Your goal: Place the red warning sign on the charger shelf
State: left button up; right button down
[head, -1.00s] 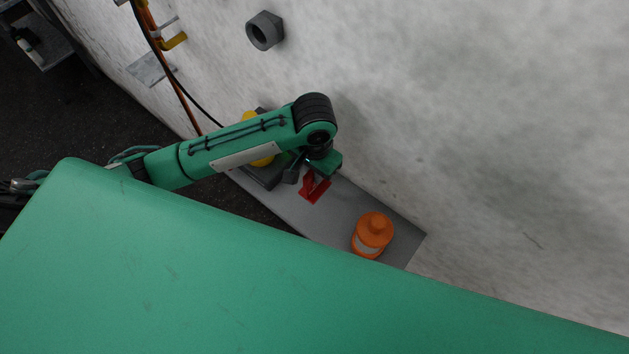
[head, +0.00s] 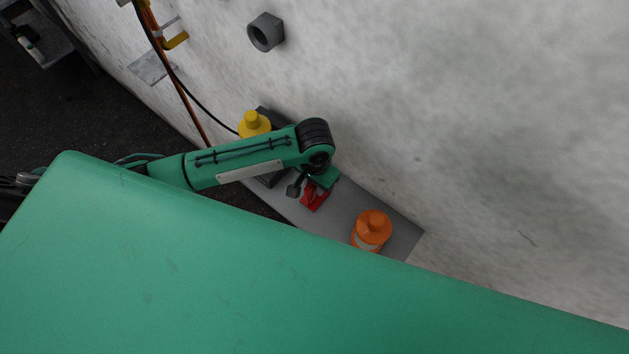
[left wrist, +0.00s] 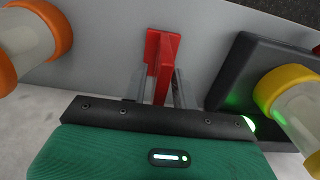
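The red sign (head: 314,199) stands on a grey shelf (head: 338,211) along the wall, a flat red base with an upright part. In the left wrist view the sign (left wrist: 162,52) reaches up between the fingers. My left gripper (left wrist: 160,88) is open, one finger on each side of the upright red part, with a gap showing at the left finger. In the head view my left gripper (head: 310,184) is right at the sign and partly hides it. My right gripper is not in view.
An orange container (head: 372,231) stands on the shelf to the right of the sign. A yellow-capped container (head: 254,124) is with a dark block (left wrist: 245,65) on the other side. The pale wall (head: 480,130) rises close behind. My green body hides the lower picture.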

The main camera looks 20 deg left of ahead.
pick_arm(q)
jog(key=shift+r, duration=0.15)
jog(key=shift+r, duration=0.2)
notch_tip(320, 180, up, 11)
jog(key=b, duration=0.3)
jog(key=shift+f+b, duration=0.15)
jog(key=shift+b, duration=0.15)
jog(key=shift+r, duration=0.45)
jog(key=shift+f, duration=0.1)
